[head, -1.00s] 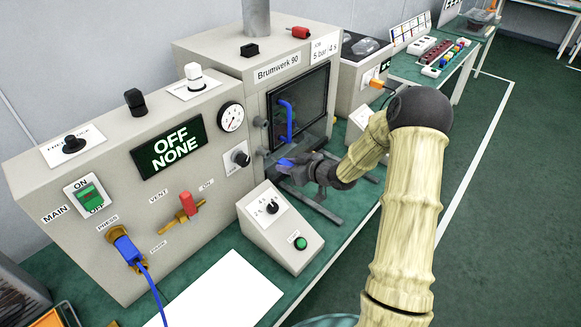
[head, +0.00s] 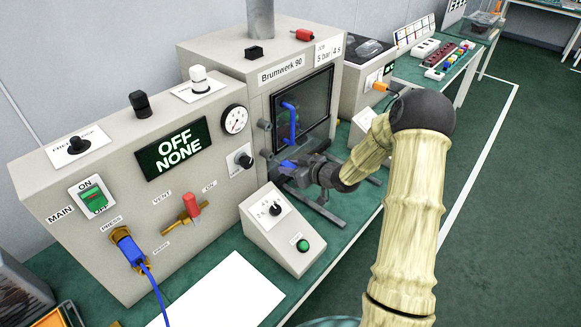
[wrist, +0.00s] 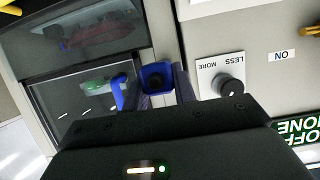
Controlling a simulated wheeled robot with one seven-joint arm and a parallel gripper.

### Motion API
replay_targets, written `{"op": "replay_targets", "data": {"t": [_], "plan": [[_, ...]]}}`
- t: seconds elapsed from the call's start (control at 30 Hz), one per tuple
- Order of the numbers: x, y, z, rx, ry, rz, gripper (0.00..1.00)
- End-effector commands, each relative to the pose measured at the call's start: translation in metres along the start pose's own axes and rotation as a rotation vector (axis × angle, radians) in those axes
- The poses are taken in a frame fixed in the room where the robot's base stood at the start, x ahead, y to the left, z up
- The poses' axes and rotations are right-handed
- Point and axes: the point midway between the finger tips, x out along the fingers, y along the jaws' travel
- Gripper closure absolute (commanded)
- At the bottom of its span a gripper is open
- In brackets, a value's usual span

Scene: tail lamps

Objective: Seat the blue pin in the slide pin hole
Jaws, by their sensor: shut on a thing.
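My gripper (head: 296,171) is shut on the blue pin (head: 288,163), held in front of the lower left part of the press door. In the wrist view the blue pin (wrist: 157,76) shows a square blue end with a dark round middle between the fingers. The slide pin hole cannot be made out; the pin and fingers may cover it. I cannot tell whether the pin touches the machine.
The press door (head: 303,103) has a blue handle (head: 291,122). Grey knobs (head: 264,125) stick out left of it. Dark rails (head: 318,208) lie below my gripper. A sloped control box (head: 282,230) with a green button stands in front. A blue hose plug (head: 128,250) is at lower left.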

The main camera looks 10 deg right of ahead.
Motion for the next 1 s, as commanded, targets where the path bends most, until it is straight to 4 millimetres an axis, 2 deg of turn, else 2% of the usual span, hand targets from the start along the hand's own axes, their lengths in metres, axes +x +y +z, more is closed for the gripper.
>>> {"op": "replay_targets", "data": {"t": [1.0], "plan": [[0.022, 0.000, -0.009, 0.000, 0.001, -0.001, 0.97]]}}
